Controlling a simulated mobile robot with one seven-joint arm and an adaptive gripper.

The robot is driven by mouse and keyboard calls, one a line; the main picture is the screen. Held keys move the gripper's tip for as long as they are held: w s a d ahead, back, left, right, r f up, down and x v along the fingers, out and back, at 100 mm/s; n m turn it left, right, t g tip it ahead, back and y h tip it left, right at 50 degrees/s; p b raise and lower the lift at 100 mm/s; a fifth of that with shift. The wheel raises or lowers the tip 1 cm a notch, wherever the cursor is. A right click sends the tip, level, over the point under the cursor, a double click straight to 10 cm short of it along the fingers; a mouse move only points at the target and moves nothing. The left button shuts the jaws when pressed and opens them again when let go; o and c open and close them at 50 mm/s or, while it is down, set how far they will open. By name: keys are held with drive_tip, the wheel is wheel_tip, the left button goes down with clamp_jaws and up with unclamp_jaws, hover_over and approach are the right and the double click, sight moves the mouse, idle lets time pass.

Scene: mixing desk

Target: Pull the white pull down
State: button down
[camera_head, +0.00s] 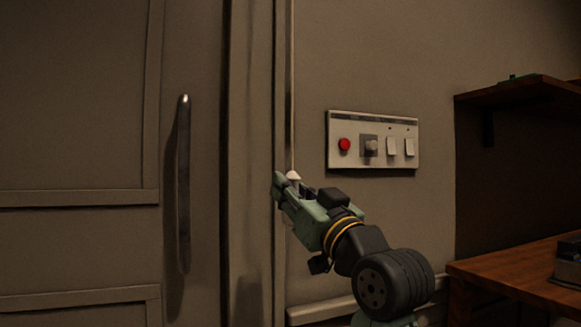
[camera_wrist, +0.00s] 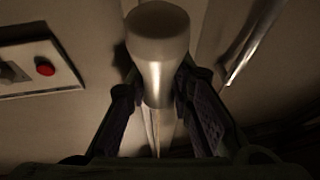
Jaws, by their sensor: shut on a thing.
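The white pull (camera_head: 293,175) hangs at the end of a thin pale cord (camera_head: 292,90) that runs up along the wall beside the door frame. My gripper (camera_head: 288,190) is around the pull, with the pull's top showing just above the fingers. In the wrist view the pull (camera_wrist: 158,60) is large and stands between the two fingers of my gripper (camera_wrist: 158,95), which are shut on it. The lower part of the pull is partly hidden by my gripper in the head view.
A wall panel (camera_head: 372,160) with a red button (camera_head: 344,144), a knob and white switches is right of the cord. A door with a long metal handle (camera_head: 184,185) is at left. A wooden shelf (camera_head: 520,92) and wooden desk (camera_head: 520,268) are at right.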

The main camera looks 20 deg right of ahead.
drive_tip(key=f, duration=0.2)
drive_tip(key=f+b, duration=0.1)
drive_tip(key=f, duration=0.1)
drive_tip(key=f+b, duration=0.1)
drive_tip(key=f, duration=0.1)
drive_tip(key=shift+d, duration=0.25)
drive_tip(key=c, duration=1.6)
unclamp_jaws()
drive_tip(key=shift+r, duration=0.1)
drive_tip(key=shift+o, duration=0.8)
drive_tip(key=shift+a, duration=0.1)
drive_tip(key=v, duration=1.2)
